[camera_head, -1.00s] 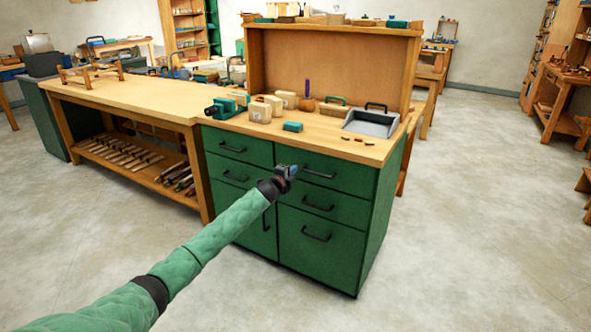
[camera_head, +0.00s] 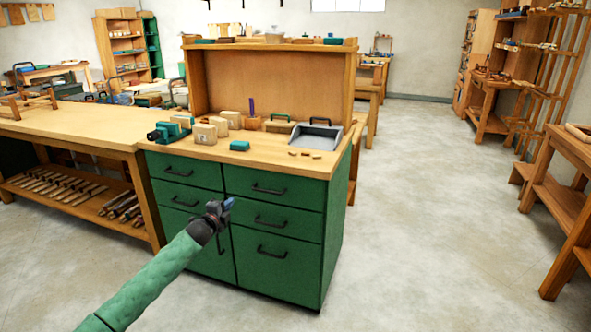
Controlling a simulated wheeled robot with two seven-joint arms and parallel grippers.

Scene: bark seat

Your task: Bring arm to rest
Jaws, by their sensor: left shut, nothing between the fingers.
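My left arm comes in from the lower left in its green sleeve. Its gripper (camera_head: 229,204) is shut and empty. It appears in front of the drawer fronts of the green cabinet (camera_head: 290,215), below the worktop. I cannot tell the exact gap between the gripper and the cabinet. My right gripper is not in view.
On the cabinet's top stand a grey tray (camera_head: 315,136), wooden blocks (camera_head: 205,133), a teal block (camera_head: 239,146) and a teal vise (camera_head: 168,132). A wooden workbench (camera_head: 75,125) adjoins at left. Shelves (camera_head: 555,200) line the right. Open floor (camera_head: 420,220) lies between.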

